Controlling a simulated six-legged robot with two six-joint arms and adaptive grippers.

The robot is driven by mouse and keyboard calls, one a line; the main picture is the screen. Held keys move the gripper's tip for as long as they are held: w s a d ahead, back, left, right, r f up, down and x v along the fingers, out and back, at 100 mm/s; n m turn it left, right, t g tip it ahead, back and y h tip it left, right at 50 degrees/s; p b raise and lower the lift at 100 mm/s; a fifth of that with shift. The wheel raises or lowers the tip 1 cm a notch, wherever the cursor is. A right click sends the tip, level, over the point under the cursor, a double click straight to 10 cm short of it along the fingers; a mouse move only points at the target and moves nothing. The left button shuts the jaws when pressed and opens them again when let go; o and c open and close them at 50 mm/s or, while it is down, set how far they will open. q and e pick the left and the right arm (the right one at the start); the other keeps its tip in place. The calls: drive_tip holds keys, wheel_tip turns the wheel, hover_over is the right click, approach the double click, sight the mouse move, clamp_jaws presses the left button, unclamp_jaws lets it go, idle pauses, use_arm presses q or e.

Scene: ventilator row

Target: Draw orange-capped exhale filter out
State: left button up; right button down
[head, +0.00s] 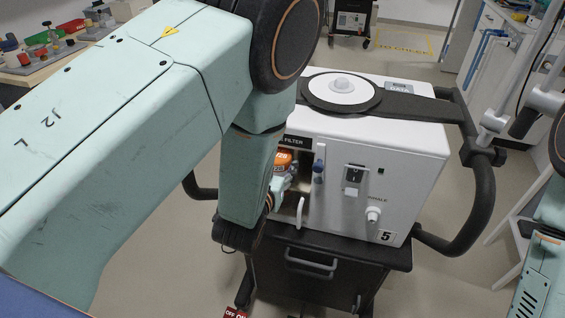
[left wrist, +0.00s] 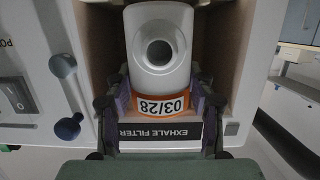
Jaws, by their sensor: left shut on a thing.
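The exhale filter shows in the left wrist view as a white rounded body (left wrist: 158,48) with a round dark port and an orange band (left wrist: 160,104) marked 03/28. It sits in the recess of the white ventilator (head: 400,150), above the "EXHALE FILTER" label as that view shows it. My left gripper (left wrist: 158,88) has a finger on each side of the filter and is shut on it. In the head view the orange cap (head: 282,158) shows in the bay opening beside my left gripper (head: 280,185); my arm hides part of the bay. My right gripper is out of view.
The ventilator stands on a dark cart (head: 310,270) with a black side handle (head: 480,210). A blue knob (head: 318,166), a switch (head: 354,174) and a white port (head: 373,214) are right of the bay. A bench with coloured parts (head: 40,55) stands far left.

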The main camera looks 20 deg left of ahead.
use_arm(q)
drive_tip(key=shift+s+f+p, duration=0.1)
drive_tip(key=shift+s+p, duration=0.65)
drive_tip(key=shift+s, duration=1.4)
drive_tip(key=p+v, duration=0.2)
drive_tip(key=f+p+v, duration=0.1)
drive_tip(key=p+v, duration=0.1)
drive_tip(key=v, duration=0.1)
drive_tip(key=shift+s+f, duration=0.15)
